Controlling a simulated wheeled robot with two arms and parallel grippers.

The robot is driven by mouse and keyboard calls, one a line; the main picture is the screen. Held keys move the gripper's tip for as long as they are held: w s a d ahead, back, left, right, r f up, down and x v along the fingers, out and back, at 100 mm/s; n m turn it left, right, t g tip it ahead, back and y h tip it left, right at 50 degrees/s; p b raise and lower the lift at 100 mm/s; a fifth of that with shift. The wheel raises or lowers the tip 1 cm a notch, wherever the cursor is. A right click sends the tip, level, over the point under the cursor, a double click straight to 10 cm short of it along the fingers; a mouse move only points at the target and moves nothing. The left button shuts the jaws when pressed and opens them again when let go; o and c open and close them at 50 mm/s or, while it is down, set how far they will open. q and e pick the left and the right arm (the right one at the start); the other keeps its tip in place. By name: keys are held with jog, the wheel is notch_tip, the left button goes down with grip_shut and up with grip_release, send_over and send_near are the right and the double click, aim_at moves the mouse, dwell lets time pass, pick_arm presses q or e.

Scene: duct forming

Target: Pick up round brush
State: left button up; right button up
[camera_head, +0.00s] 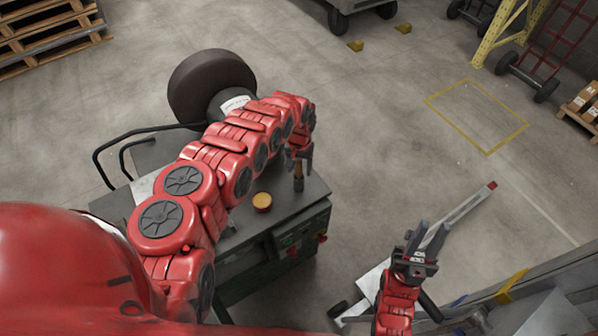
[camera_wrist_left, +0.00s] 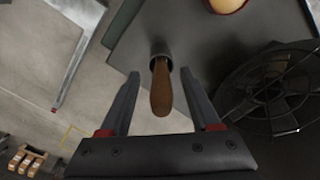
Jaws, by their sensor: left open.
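The round brush (camera_head: 298,184) is at the far right part of the grey cart top, below my left gripper (camera_head: 299,158). In the left wrist view the brush (camera_wrist_left: 161,92) shows its brown wooden handle and a dark collar; its bristles are hidden. My left gripper (camera_wrist_left: 160,73) is open, with one finger on each side of the handle and a visible gap to both. My right gripper (camera_head: 435,228) is open and empty, off to the right of the cart over the floor.
A red can with tan contents (camera_head: 262,202) stands on the cart top (camera_head: 245,228), left of the brush. A large dark round roll (camera_head: 205,82) is behind my left arm. Floor between cart and yellow square is clear.

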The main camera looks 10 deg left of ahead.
pick_arm(q)
jog(key=shift+f, duration=0.35)
jog(key=shift+c, duration=0.2)
grip_shut()
